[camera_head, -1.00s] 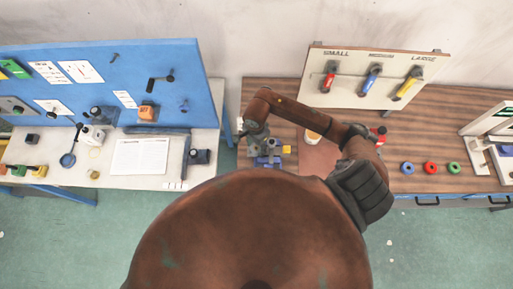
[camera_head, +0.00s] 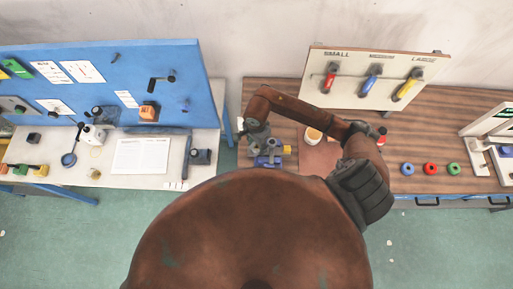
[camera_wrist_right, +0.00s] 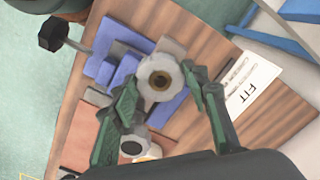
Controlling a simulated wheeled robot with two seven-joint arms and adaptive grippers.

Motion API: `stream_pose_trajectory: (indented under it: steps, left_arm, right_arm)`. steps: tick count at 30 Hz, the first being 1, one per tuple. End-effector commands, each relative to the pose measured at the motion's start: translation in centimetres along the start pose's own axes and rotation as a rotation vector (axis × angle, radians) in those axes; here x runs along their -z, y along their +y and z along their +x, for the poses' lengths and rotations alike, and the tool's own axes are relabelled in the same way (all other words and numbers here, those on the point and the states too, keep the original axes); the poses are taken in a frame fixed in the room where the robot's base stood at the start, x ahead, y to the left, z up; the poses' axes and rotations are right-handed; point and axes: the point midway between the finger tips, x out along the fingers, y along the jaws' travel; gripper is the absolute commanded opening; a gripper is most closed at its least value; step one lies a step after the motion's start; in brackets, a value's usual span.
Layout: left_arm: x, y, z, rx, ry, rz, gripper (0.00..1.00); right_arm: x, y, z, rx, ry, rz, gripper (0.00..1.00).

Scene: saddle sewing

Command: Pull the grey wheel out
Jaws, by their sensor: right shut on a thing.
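The grey wheel (camera_wrist_right: 160,78), a lobed knob with a brass-coloured centre, shows in the right wrist view against a blue vise-like fixture (camera_wrist_right: 110,66). My right gripper (camera_wrist_right: 166,97) has its green fingers on both sides of the wheel and is shut on it. I cannot tell whether the wheel is clear of the fixture. In the head view my right gripper (camera_head: 256,130) is at the blue fixture (camera_head: 267,160), near the left end of the wooden bench. The wheel is too small to make out there. My left gripper is not in view.
The wooden bench (camera_head: 445,125) carries an orange-and-white jar (camera_head: 313,135) and blue, red and green rings (camera_head: 430,168). A tool board (camera_head: 345,62) stands behind. A white table (camera_head: 110,176) with a blue panel (camera_head: 140,75) is to the left, across a gap.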

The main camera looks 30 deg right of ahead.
Motion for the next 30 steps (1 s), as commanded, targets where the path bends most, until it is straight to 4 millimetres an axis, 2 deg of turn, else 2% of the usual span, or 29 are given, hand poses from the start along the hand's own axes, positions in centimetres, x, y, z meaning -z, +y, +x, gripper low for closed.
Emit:
stream_pose_trajectory:
  steps: [19,30]
  left_arm:
    - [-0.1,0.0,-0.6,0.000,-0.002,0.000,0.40]
    - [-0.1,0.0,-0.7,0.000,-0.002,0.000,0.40]
  right_arm:
    - [0.1,0.0,-1.9,0.000,0.002,0.000,0.13]
    - [0.0,0.0,-2.1,0.000,0.001,0.001,0.13]
